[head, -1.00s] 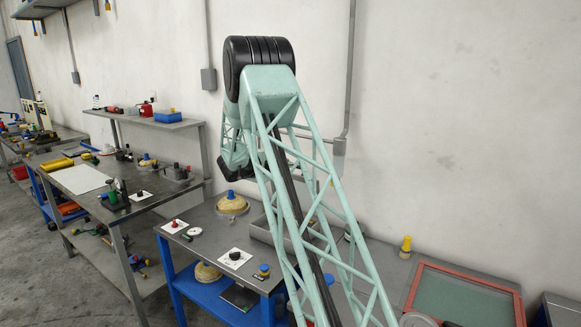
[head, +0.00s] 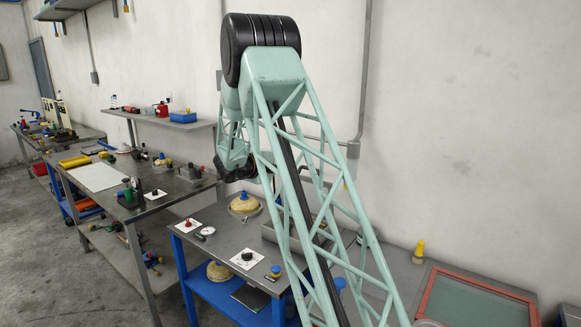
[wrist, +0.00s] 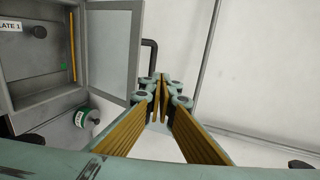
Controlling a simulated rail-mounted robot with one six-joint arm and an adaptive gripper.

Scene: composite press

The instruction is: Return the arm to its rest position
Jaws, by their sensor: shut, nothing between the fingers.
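My gripper (wrist: 160,82) shows in the wrist view with its yellow-brown ribbed fingers drawn together at the tips. Nothing is between them. In the head view my pale green lattice arm rises to a black joint and folds down behind it. The dark wrist end hangs just above the back of the small bench, partly hidden by the lattice. The gripper's fingers cannot be made out there.
In the wrist view, a grey cabinet (wrist: 58,70) with an open door and a green-labelled can (wrist: 82,118) are at left. In the head view, the small blue-framed bench (head: 224,243) holds several small parts. A red-framed panel (head: 475,303) lies at lower right.

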